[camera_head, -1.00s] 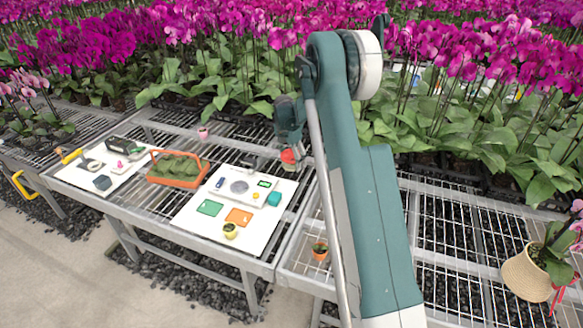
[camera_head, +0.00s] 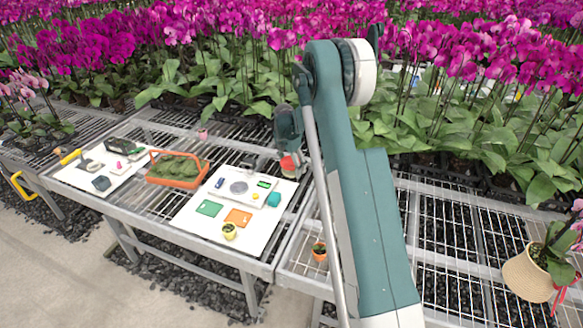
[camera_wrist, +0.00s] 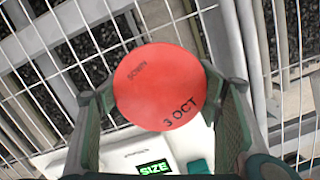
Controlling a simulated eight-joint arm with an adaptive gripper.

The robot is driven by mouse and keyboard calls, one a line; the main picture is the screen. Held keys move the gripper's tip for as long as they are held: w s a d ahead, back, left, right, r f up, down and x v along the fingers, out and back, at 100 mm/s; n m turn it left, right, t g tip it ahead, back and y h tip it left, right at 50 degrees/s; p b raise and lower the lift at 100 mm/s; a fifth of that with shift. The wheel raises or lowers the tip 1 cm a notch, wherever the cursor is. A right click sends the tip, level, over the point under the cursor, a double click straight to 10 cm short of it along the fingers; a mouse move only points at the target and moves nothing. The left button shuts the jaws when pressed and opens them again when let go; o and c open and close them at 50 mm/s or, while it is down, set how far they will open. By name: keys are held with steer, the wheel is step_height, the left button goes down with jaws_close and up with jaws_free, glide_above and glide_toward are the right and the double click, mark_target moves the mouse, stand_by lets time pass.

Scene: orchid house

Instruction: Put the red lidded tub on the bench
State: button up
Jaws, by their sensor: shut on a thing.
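The red lidded tub (camera_wrist: 160,87) is between the two fingers of my gripper (camera_wrist: 166,105) in the wrist view. Its round red lid faces the camera and reads "SOWN" and "3 OCT". Its sides are hidden below the lid. In the head view the tub (camera_head: 288,163) hangs under my gripper (camera_head: 289,155), near the back right corner of the white board. My gripper is shut on it. The bench (camera_head: 180,219) is a metal mesh table; open mesh (camera_wrist: 50,60) shows beside the tub in the wrist view. Whether the tub touches anything below cannot be told.
An orange basket (camera_head: 173,182) stands left. Bare mesh lies behind the board.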

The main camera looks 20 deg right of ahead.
mark_target(289, 164)
steer(key=shift+f, duration=0.2)
steer(key=o, duration=1)
steer(key=shift+r, duration=0.2)
steer(key=r, duration=0.4)
steer(key=a+r+p, duration=0.1)
steer(key=r, duration=0.3)
steer(key=r+p, duration=0.1)
steer(key=r, duration=0.2)
steer(key=shift+s+a+r, duration=0.35)
steer(key=shift+r, duration=0.05)
steer(key=shift+r, duration=0.1)
